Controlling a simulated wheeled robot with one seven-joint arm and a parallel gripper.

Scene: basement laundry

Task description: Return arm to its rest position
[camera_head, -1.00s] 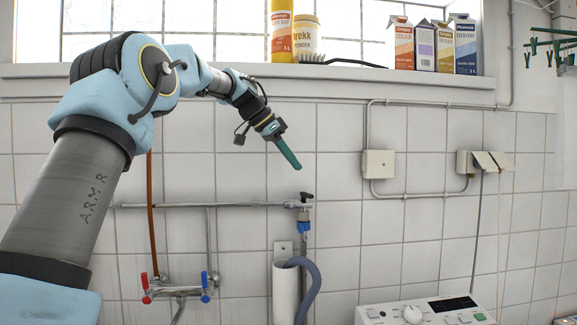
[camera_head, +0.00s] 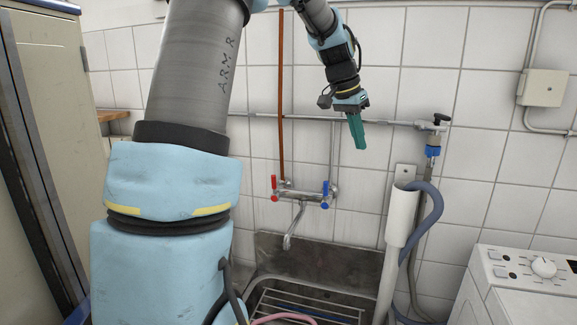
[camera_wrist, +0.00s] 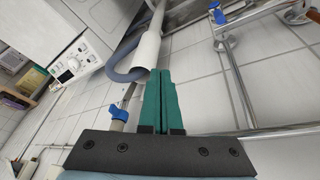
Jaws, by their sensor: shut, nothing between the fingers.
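My gripper (camera_head: 357,131) has green fingers and points downward in front of the white tiled wall (camera_head: 480,90). It hangs above and a little right of the tap with red and blue handles (camera_head: 303,190). In the wrist view my gripper (camera_wrist: 162,82) shows its two green fingers side by side, shut with nothing between them. My arm rises from the lower left of the head view, and its upper part is cut off by the top edge.
A metal sink (camera_head: 330,258) with a rack lies below the tap. A grey drain hose (camera_head: 428,215) and white standpipe (camera_head: 398,215) stand to its right. A washing machine (camera_head: 520,285) is at lower right, a tall cabinet (camera_head: 45,130) at left. A horizontal pipe (camera_head: 390,123) runs along the wall.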

